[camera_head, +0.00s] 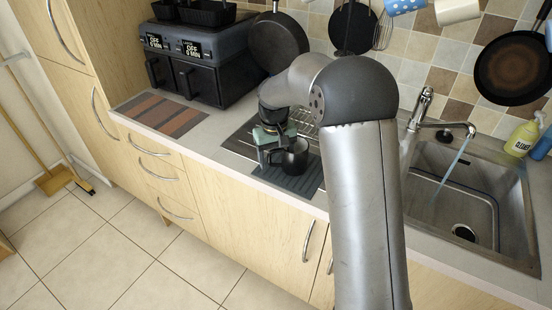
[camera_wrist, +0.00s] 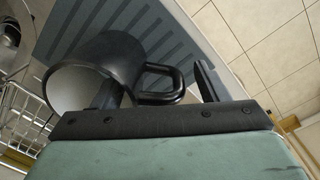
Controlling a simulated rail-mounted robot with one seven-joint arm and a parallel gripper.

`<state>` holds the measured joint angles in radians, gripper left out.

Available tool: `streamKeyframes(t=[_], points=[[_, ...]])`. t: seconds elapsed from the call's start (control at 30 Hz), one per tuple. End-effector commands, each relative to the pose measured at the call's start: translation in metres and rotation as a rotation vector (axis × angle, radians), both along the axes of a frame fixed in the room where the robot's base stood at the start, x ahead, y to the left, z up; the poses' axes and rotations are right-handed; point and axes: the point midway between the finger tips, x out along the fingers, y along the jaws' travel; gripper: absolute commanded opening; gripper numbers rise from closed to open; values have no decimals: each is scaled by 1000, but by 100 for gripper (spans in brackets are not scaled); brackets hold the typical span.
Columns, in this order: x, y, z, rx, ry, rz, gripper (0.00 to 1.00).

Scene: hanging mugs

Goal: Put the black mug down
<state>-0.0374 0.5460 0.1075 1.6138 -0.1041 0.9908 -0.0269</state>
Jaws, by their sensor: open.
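The black mug (camera_head: 296,158) is at the dark grey ribbed mat (camera_head: 308,183) on the counter in the head view. In the wrist view the mug (camera_wrist: 125,55) shows its pale inside at lower left and its handle towards the right. My gripper (camera_head: 271,152) is at the mug's left side in the head view. In the wrist view its fingers (camera_wrist: 157,86) are apart, one at the mug's mouth and the other beyond the handle. The mug's wall and handle lie between them. Whether a finger touches the mug, I cannot tell. The mug's base is hidden.
A wire dish rack (camera_head: 306,123) stands behind the mat. A black air fryer (camera_head: 196,72) and a striped placemat (camera_head: 163,115) are to the left. The sink (camera_head: 450,200), with its tap running, is to the right. Pans and mugs hang on the tiled wall.

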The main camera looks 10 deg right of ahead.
Motion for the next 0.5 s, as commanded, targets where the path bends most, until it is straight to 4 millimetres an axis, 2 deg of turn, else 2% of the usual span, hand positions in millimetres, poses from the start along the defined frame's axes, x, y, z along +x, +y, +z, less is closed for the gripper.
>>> streamKeyframes(t=[0.3, 0.5], points=[[1, 3, 65, 1, -5, 1, 67], [0, 4, 99, 1, -3, 1, 67]])
